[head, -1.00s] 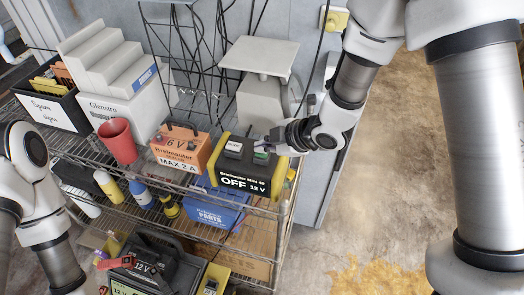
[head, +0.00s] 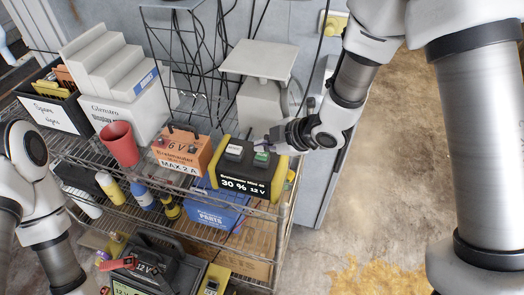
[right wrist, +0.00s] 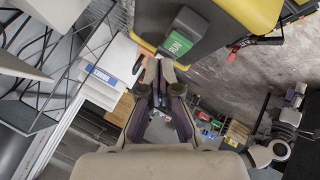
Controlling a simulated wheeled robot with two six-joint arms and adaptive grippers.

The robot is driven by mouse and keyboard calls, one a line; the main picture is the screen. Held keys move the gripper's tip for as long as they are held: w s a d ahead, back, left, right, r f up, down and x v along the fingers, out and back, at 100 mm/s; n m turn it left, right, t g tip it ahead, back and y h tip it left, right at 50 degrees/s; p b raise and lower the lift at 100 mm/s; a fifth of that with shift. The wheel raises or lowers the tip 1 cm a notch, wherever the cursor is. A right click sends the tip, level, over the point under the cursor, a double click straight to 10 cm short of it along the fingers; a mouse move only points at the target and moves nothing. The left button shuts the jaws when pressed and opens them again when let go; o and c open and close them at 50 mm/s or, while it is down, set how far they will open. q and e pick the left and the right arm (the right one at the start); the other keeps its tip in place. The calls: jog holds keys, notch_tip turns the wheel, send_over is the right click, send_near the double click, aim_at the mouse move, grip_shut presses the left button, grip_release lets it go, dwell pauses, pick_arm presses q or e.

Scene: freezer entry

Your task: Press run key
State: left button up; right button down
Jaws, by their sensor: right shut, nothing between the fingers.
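The charger (head: 245,184) is a black box with yellow ends on the top shelf of the wire rack. Its front display reads "30 % 12 V". The green run key (head: 261,159) is on its top, beside a white key (head: 234,150). The right wrist view shows the green key (right wrist: 178,43) with the word RUN. My right gripper (head: 268,142) is shut and empty, with its fingertips close to the green key; in the right wrist view the tips (right wrist: 161,66) are just below it. I cannot tell whether they touch. My left arm shows at the left, its gripper out of view.
An orange 6 V charger (head: 181,152) and a red cup (head: 119,143) stand left of the black charger. A grey scale (head: 262,75) stands behind it. A blue parts bin (head: 215,210) and a battery (head: 155,262) are lower down. Floor at the right is clear.

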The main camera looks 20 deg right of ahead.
aim_at(264, 156)
notch_tip(264, 156, up, 5)
jog(key=p, duration=0.4)
jog(key=shift+r+p, duration=0.1)
jog(key=shift+p, duration=0.2)
dwell(0.6)
